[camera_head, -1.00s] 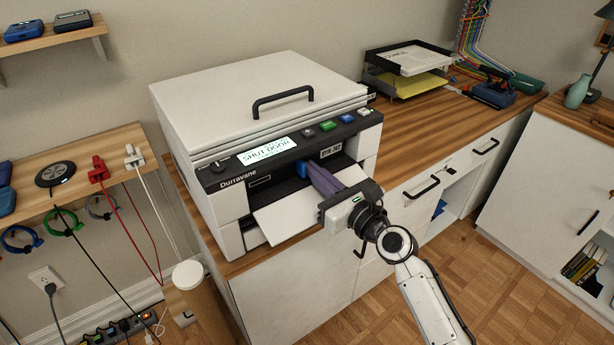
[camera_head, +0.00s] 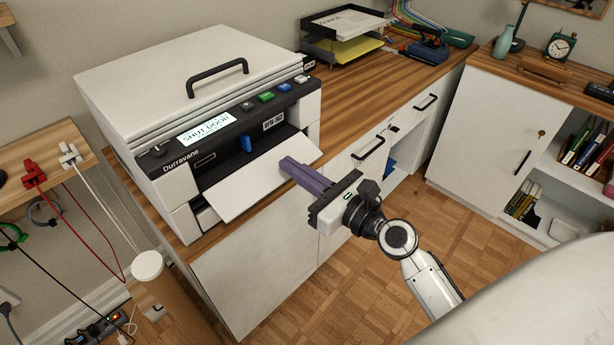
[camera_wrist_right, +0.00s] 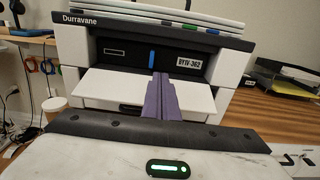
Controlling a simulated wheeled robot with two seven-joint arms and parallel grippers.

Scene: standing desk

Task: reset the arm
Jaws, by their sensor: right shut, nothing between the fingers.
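My right gripper (camera_head: 290,168) is shut and empty, its purple fingers together. It is in front of the white printer (camera_head: 130,85), with its fingertips over or near the outer edge of the lowered door flap (camera_head: 250,180). In the right wrist view the purple fingers (camera_wrist_right: 160,85) point at the open front bay, where a blue lever (camera_wrist_right: 152,58) stands upright. The lever also shows in the head view (camera_head: 246,144). The printer's display (camera_head: 206,130) reads "SHUT DOOR". My left gripper does not show.
The printer stands on a wooden-topped cabinet (camera_head: 385,85). A paper tray (camera_head: 345,35) stands behind to the right. A shelf cabinet (camera_head: 520,130) stands at the right. Open parquet floor (camera_head: 470,245) lies between the cabinets.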

